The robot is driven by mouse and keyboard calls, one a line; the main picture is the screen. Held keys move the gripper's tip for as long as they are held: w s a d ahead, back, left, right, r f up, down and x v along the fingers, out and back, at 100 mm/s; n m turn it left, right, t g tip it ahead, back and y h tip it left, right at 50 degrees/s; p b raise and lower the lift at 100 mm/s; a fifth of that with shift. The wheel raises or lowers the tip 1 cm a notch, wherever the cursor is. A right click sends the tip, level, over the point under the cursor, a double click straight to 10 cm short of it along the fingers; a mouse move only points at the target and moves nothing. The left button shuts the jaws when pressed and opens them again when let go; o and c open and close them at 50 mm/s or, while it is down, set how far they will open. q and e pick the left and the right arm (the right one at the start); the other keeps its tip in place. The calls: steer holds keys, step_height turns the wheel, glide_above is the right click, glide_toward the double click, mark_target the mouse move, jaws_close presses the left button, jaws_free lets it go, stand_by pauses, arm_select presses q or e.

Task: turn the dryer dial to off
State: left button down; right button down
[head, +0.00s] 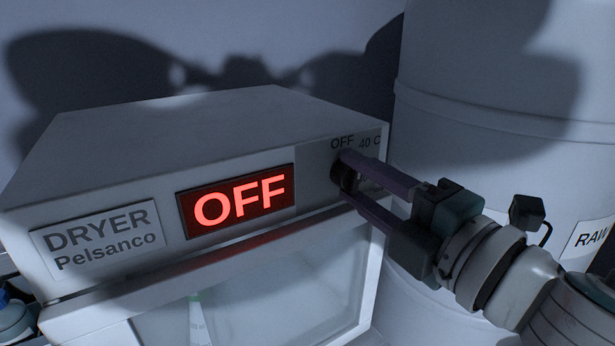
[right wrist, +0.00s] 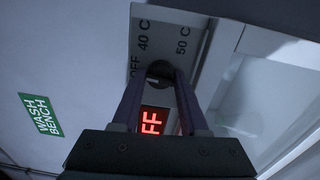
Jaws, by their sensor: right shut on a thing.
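The dryer (head: 190,140) is a white box with a "DRYER Pelsanco" label on its front. Its red display (head: 238,202) reads OFF. The dark dial (right wrist: 159,71) sits on a grey panel with marks OFF, 40 C and 50 C; in the head view it is mostly hidden behind the fingers. My right gripper (head: 344,172) is at the dial, its two purple fingers shut on it from either side. In the right wrist view the fingertips (right wrist: 160,80) meet the dial's sides. My left gripper is in neither view.
A large white drum (head: 480,120) stands right of the dryer, close to my right arm. The dryer's glass door (head: 270,300) is below the panel, with a green-capped item (head: 196,315) behind it. A green WASH BENCH sign (right wrist: 41,114) is on the wall.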

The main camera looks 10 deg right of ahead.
steer(key=shift+f+n, duration=0.1)
steer(key=shift+n, duration=0.5)
steer(key=shift+c, duration=2.2)
jaws_free()
steer(key=shift+s, duration=0.1)
steer(key=shift+s+d, duration=0.1)
steer(key=shift+s, duration=0.2)
steer(key=b+v, duration=0.3)
steer(key=v, duration=0.6)
